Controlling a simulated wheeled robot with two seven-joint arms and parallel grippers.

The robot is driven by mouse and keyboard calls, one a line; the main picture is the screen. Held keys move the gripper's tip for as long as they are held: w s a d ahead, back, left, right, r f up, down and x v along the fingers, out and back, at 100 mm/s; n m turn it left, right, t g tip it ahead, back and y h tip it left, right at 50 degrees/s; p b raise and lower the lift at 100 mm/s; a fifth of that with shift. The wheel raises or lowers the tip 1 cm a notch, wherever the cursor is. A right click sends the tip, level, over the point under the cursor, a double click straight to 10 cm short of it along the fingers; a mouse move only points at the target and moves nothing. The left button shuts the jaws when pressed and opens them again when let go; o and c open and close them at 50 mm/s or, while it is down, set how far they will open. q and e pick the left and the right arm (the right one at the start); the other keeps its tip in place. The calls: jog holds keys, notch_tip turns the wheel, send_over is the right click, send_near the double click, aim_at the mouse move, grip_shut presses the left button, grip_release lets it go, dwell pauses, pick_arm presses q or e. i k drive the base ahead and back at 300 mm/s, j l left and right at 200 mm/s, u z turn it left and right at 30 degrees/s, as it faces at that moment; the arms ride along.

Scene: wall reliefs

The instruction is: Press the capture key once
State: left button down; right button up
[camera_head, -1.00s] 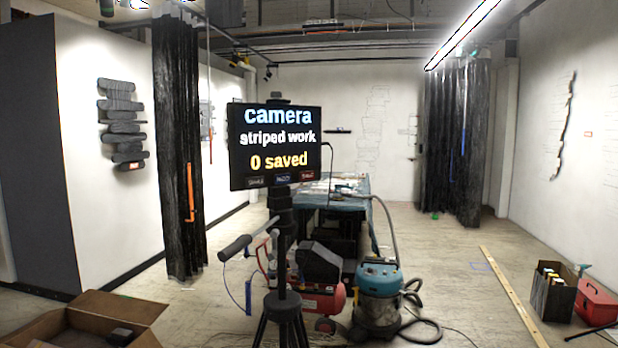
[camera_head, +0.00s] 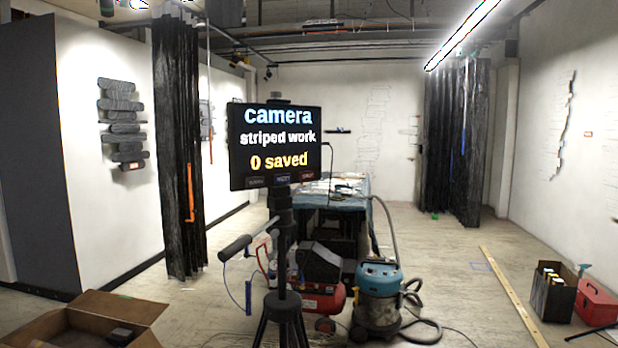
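The camera screen (camera_head: 276,147) stands on a black tripod (camera_head: 284,240) in the middle of the view. It reads "camera", "striped work" and "0 saved". Along its lower edge are three small keys: a grey one (camera_head: 257,182) at left, a blue one (camera_head: 282,179) in the middle and a red one (camera_head: 307,176) at right. Their lettering is too small to read surely. Neither of my grippers shows in the view.
A blue-and-grey vacuum (camera_head: 377,295) and a red compressor (camera_head: 322,298) stand behind the tripod. An open cardboard box (camera_head: 130,308) lies at front left. A red toolbox (camera_head: 597,302) is at right. The floor at center right is mostly clear.

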aim_at(304, 175)
jog(key=i+l+u, duration=0.2)
jog(key=i+l, duration=0.15)
jog(key=i+l+u, duration=0.15)
jog(key=i+l, duration=0.2)
jog(key=i+l+u, duration=0.2)
jog(key=i+l, duration=0.15)
jog(key=l, duration=0.15)
jog(key=i+l+u, duration=0.2)
jog(key=l, duration=0.3)
jog(key=i, duration=0.1)
